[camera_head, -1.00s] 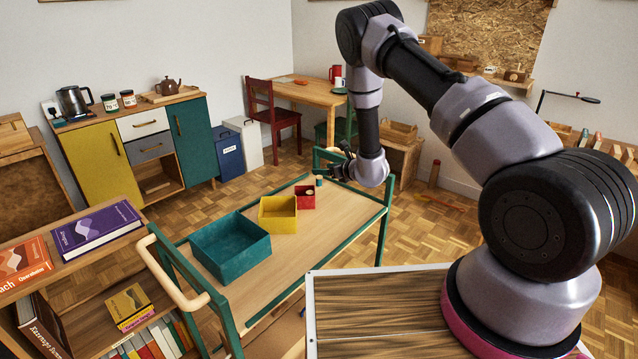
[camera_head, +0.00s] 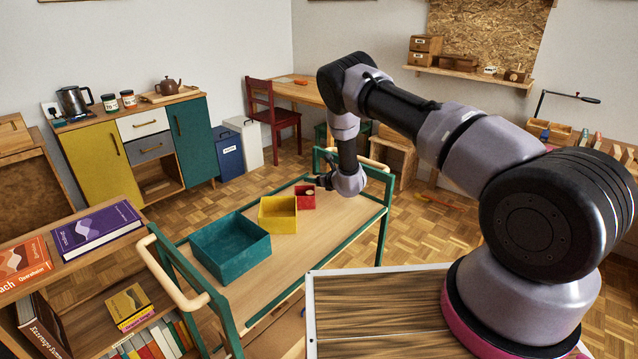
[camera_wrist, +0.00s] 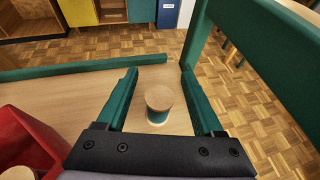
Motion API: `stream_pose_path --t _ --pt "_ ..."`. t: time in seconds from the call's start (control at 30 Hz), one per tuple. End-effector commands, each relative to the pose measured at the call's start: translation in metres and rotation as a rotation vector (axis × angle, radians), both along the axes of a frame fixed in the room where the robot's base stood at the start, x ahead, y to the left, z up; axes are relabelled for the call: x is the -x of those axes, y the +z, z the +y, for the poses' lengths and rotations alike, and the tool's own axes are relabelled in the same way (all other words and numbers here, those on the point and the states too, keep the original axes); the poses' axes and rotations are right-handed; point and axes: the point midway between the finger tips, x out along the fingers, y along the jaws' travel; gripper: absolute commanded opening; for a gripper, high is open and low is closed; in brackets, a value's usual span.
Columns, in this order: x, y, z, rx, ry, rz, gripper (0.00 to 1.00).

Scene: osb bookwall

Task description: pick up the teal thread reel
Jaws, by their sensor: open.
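The teal thread reel (camera_wrist: 158,104) stands upright on the cart's wooden top in the wrist view. Its pale round top faces me and a band of teal shows below it. My gripper (camera_wrist: 159,76) is open, with one finger on each side of the reel and a visible gap on both sides. In the head view my gripper (camera_head: 325,181) is low over the far end of the cart (camera_head: 318,231), and the reel cannot be made out there.
A red box (camera_head: 305,197) holding a round wooden-topped item sits close to my gripper. A yellow box (camera_head: 277,214) and a larger teal box (camera_head: 231,248) stand nearer along the cart. The cart's green end frame (camera_wrist: 255,45) rises close beside my gripper.

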Motion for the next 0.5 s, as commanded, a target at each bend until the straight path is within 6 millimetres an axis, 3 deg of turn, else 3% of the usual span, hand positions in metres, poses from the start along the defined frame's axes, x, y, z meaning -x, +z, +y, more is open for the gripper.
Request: stream_pose_path --t 0.3,0.43,0.5 --pt "-0.0058 -0.0027 0.0035 -0.001 0.0 0.0 0.69" --pt "-0.0058 -0.0027 0.0034 -0.001 0.0 0.0 0.19" --pt "-0.0058 -0.0027 0.0034 -0.001 0.0 0.0 0.0"
